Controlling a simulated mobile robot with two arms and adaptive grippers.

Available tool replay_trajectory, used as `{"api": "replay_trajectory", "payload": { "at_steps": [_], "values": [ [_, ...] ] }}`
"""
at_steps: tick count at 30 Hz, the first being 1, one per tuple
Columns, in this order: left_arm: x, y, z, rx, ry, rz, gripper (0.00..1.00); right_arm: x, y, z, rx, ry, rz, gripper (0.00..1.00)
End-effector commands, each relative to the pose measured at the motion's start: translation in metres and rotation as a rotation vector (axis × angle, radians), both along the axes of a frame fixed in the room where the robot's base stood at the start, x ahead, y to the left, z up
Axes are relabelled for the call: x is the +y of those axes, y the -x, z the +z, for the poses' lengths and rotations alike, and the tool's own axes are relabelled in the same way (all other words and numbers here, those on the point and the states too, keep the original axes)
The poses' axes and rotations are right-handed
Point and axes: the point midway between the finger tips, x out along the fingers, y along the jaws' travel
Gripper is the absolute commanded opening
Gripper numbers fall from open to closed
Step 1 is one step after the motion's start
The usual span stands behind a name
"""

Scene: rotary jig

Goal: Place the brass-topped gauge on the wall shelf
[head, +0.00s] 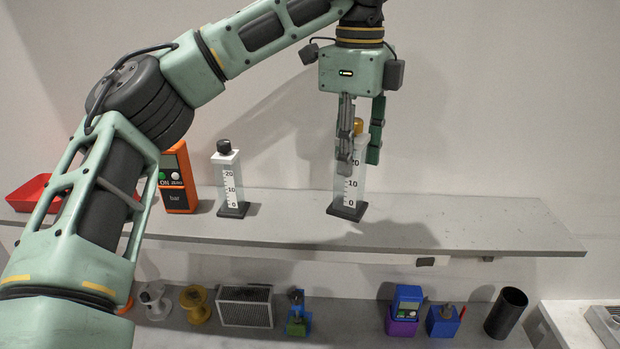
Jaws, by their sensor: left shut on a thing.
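The brass-topped gauge (350,192) is a clear upright column with a white scale, a dark square base and a brass knob. It stands upright over the grey wall shelf (450,225), right of the shelf's middle. I cannot tell for sure whether its base touches the shelf. My left gripper (360,152) points down from above and is shut on the gauge's upper part, its fingers hiding some of the column and knob. My right gripper is not in view.
A similar gauge with a black knob (229,182) stands to the left on the shelf. An orange meter (177,180) and a red tray (28,192) are farther left. The shelf's right end is clear. Below are spools, a grey finned block (245,306), blue devices and a black cup (506,312).

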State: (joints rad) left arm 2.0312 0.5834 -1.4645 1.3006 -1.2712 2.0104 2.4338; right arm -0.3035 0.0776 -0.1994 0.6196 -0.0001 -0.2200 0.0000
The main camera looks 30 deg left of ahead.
Motion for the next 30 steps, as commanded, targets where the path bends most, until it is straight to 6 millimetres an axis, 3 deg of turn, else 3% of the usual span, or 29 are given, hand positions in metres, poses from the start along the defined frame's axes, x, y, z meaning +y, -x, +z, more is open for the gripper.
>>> {"api": "replay_trajectory", "payload": {
  "at_steps": [3,10,22,30],
  "values": [
    [0.028,-0.007,-0.015,0.005,0.003,0.004,0.0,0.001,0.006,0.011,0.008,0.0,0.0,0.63],
    [0.059,-0.015,-0.035,0.0,0.002,0.0,0.0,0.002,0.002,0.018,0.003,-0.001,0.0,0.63],
    [0.064,-0.016,-0.074,0.0,0.0,0.0,0.0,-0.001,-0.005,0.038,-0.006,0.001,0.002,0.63],
    [0.063,-0.016,-0.079,-0.002,0.0,0.0,0.0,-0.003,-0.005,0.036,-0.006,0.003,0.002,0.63]
  ]
}}
